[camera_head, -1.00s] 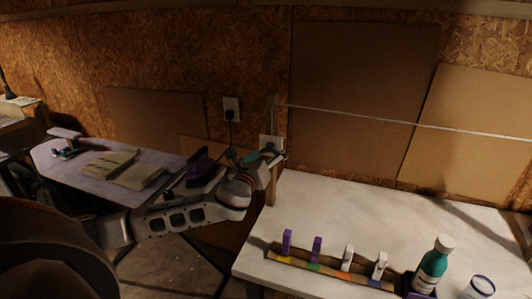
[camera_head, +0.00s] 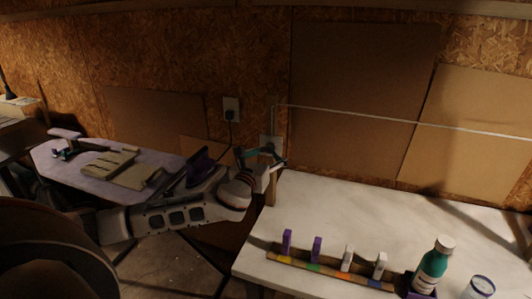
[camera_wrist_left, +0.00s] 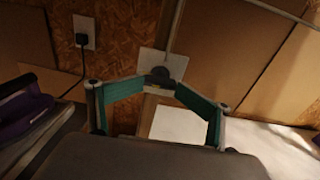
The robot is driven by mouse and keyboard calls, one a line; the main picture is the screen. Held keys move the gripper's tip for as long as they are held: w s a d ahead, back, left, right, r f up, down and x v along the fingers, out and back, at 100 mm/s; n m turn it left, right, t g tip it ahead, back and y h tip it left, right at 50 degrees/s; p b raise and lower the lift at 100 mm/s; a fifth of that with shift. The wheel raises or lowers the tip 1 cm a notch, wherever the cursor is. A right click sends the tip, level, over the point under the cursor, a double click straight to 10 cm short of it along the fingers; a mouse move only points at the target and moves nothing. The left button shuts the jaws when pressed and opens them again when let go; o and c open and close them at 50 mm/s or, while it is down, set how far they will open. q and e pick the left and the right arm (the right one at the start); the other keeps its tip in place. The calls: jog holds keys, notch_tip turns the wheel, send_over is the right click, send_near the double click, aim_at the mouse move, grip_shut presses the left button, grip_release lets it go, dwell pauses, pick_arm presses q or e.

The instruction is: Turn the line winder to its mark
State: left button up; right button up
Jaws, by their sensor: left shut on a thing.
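The line winder (camera_head: 266,141) sits on a pale plate at the top of a wooden post (camera_head: 271,188), at the left back corner of the white table. In the left wrist view its dark knob (camera_wrist_left: 158,73) stands out from the white plate (camera_wrist_left: 171,63). My left gripper (camera_head: 275,158) reaches it from the left. In the left wrist view the teal-sided fingers (camera_wrist_left: 163,83) converge on the knob and are shut on it, hiding its lower part. I cannot make out the mark. My right gripper is not in view.
A pale line (camera_head: 400,122) runs right from the post along the wall. The white table (camera_head: 345,210) holds a rack (camera_head: 325,273) of small blocks and a teal bottle (camera_head: 432,268). An ironing board (camera_head: 85,165) with an iron (camera_head: 200,167) stands left.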

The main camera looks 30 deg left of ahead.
pick_arm(q)
jog(key=shift+a+r, duration=0.1)
jog(key=shift+r, duration=0.25)
jog(key=v, duration=0.2)
jog(key=shift+s+f, duration=0.1)
jog(key=shift+s, duration=0.2)
jog(key=c, duration=0.4)
jog(key=v, duration=0.4)
jog(key=shift+f, duration=0.25)
jog(key=shift+s+d+f, duration=0.1)
jog(key=shift+d, duration=0.1)
